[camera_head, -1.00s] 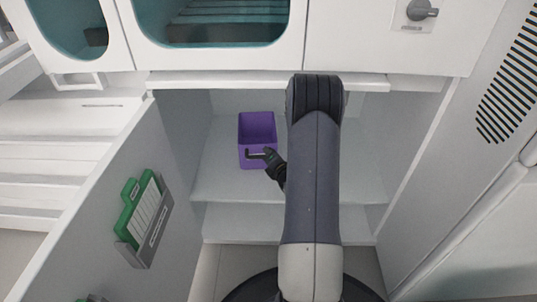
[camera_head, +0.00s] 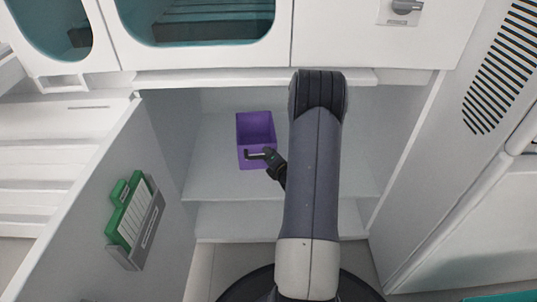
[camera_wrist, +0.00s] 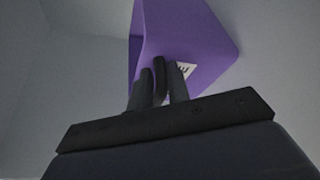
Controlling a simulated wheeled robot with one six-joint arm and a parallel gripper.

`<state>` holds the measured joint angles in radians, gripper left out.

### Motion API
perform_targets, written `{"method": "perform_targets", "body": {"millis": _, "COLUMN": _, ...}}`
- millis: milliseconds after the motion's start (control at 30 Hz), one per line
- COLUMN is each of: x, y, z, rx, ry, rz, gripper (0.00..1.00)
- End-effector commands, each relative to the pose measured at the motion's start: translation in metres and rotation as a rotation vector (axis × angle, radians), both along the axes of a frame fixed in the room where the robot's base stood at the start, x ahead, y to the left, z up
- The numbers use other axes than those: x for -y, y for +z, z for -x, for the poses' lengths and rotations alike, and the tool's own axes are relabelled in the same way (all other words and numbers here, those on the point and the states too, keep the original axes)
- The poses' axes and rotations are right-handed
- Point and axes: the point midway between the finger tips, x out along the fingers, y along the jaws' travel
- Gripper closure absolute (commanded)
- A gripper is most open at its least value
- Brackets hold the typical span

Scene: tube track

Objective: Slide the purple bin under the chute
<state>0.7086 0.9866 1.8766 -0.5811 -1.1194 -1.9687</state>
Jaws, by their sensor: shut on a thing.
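The purple bin (camera_head: 256,127) stands upright on the upper shelf inside the open white cabinet, left of my arm. My gripper (camera_head: 266,156) is at the bin's front face and is shut on it, by what looks like a dark handle. In the wrist view the purple bin (camera_wrist: 185,35) fills the top middle, with part of a white label showing. The gripper's dark fingers (camera_wrist: 160,80) are close together against its front. I cannot make out the chute in these views.
The cabinet door (camera_head: 110,225) stands open at left, with a green clipboard (camera_head: 130,213) on it. The shelf (camera_head: 215,175) is bare left of the bin. My arm hides part of its right side. Glazed teal compartments (camera_head: 200,20) are above.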

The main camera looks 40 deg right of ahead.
Motion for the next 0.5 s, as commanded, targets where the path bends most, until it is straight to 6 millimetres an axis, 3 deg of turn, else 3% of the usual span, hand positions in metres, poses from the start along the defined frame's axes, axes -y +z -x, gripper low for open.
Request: {"method": "perform_targets", "body": {"millis": 500, "x": 0.007, "y": 0.0, "z": 0.0094, "rx": -0.001, "ry": -0.001, "rz": 0.001, "gripper": 0.99}}
